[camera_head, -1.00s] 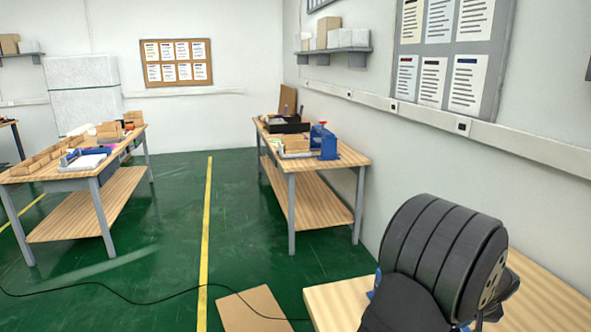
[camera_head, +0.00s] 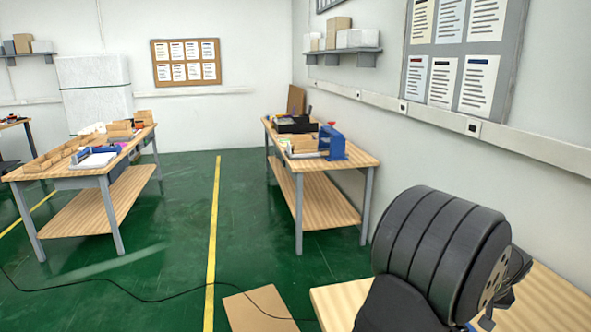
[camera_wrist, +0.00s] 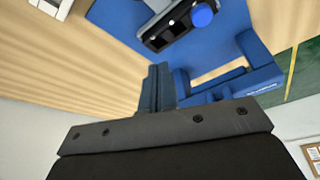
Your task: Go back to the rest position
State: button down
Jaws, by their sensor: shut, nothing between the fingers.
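My gripper (camera_wrist: 158,88) shows in the wrist view with its two dark fingers together and nothing between them. Beyond the fingers is a blue fixture (camera_wrist: 235,30) with a black block and a round blue knob, on a wooden tabletop (camera_wrist: 70,70). A blue bracket-shaped part (camera_wrist: 262,72) stands to the right of the fingers. The fingers look apart from these parts, but I cannot judge the distance. In the head view my black arm fills the lower right, and the fingertips are hidden there.
A wooden worktable (camera_head: 520,306) lies beneath my arm, near the right wall. Another worktable (camera_head: 358,160) with a blue device (camera_head: 332,143) stands farther back, and a third (camera_head: 122,172) stands left. Green floor (camera_head: 180,230) lies open between them. A cardboard sheet (camera_head: 258,310) lies on the floor.

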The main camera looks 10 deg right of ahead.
jog(key=f+m, duration=0.1)
jog(key=f, duration=0.1)
jog(key=a+f+m, duration=0.1)
jog(key=f, duration=0.2)
jog(key=s+a+f+m+h, duration=0.1)
jog(key=f, duration=0.2)
jog(key=shift+f, duration=0.2)
jog(key=shift+s+f+m, duration=0.2)
jog(key=shift+s+m, duration=0.1)
jog(key=shift+s, duration=0.45)
